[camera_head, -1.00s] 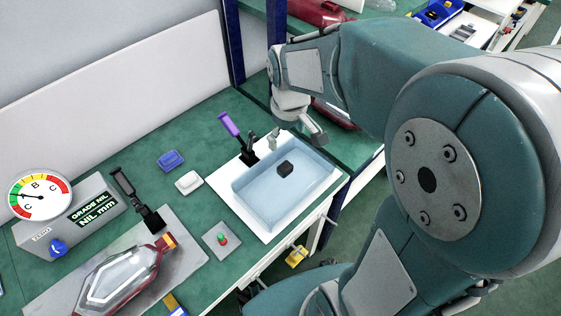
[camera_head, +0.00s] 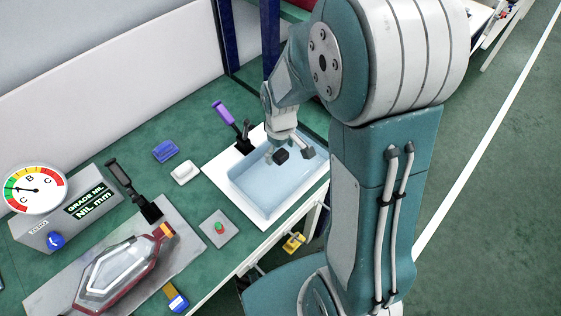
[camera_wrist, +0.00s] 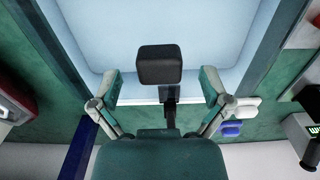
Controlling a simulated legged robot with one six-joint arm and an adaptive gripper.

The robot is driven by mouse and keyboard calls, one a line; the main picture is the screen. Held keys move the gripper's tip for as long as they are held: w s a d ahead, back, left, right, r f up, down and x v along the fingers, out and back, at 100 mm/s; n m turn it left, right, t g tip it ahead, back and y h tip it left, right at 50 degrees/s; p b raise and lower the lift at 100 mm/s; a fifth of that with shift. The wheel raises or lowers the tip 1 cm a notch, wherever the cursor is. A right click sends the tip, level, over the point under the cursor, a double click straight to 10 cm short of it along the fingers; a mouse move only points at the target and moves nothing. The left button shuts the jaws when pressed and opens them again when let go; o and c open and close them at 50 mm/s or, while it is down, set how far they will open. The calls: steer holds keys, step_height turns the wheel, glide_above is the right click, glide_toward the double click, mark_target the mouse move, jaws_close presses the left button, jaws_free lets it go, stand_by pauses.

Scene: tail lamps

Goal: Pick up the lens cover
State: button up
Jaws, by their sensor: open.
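A clear lens in a dark red frame (camera_head: 125,268) lies on a grey plate (camera_head: 195,237) at the lower left in the head view. It may be the lens cover; I cannot tell for certain. A small dark block (camera_head: 281,156) shows over the light blue basin (camera_head: 262,192). My gripper (camera_head: 289,153) is over the basin, pointing down, far to the right of the lens. In the wrist view, its open fingers (camera_wrist: 160,76) stand on either side of the dark block (camera_wrist: 160,66), apart from it. Whether the block rests on the basin floor is unclear.
A purple-handled clamp (camera_head: 223,112) stands at the basin's back left corner. A black-handled clamp (camera_head: 128,183) stands by the lens. A gauge box (camera_head: 52,232), blue block (camera_head: 166,151), white block (camera_head: 185,173) and red-green button plate (camera_head: 219,229) occupy the green bench.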

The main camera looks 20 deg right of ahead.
steer(key=shift+f, duration=0.65)
steer(key=c, duration=1.3)
steer(key=shift+r, duration=0.55)
steer(key=r, duration=0.3)
steer(key=shift+s, duration=0.3)
steer(key=s+r, duration=0.9)
steer(key=s, duration=0.4)
steer(key=shift+s+a, duration=0.15)
steer(key=shift+a, duration=0.1)
